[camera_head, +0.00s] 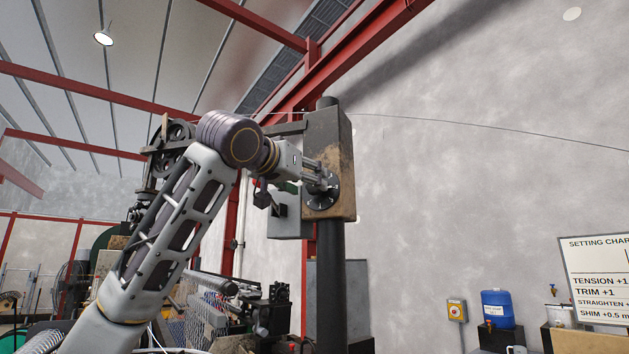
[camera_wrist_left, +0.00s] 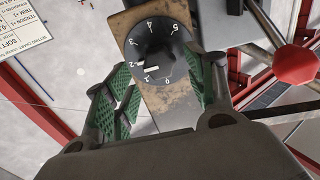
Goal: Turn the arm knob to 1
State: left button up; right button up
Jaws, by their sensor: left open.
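The arm knob is a round black dial (camera_wrist_left: 158,50) with white numbers, on the face of a worn, rusty box (camera_head: 330,140) atop a dark post. In the left wrist view a short white bar on the dial points left, near the 2 and 1; I cannot tell exactly which it marks. The dial also shows in the head view (camera_head: 322,197), partly hidden by my gripper. My left gripper (camera_wrist_left: 158,76) is open in front of the dial, its green-padded fingers to either side of the dial's lower part. Contact is unclear. My right gripper is out of view.
A dark post (camera_head: 330,275) carries the box. A red knob on a metal arm (camera_wrist_left: 296,64) is close to the right finger. A setting chart (camera_head: 600,280) hangs at the right. A blue water container (camera_head: 497,306) stands below. Machinery sits behind my left arm.

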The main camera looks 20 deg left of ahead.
aim_at(314, 194)
pick_arm(q)
jog(key=shift+w+d+p, duration=0.2)
jog(key=shift+w+p, duration=0.15)
jog(key=shift+w, duration=0.8)
jog(key=shift+w+d+p, duration=0.2)
jog(key=shift+w+p, duration=0.15)
jog(key=shift+w, duration=0.8)
jog(key=c, duration=1)
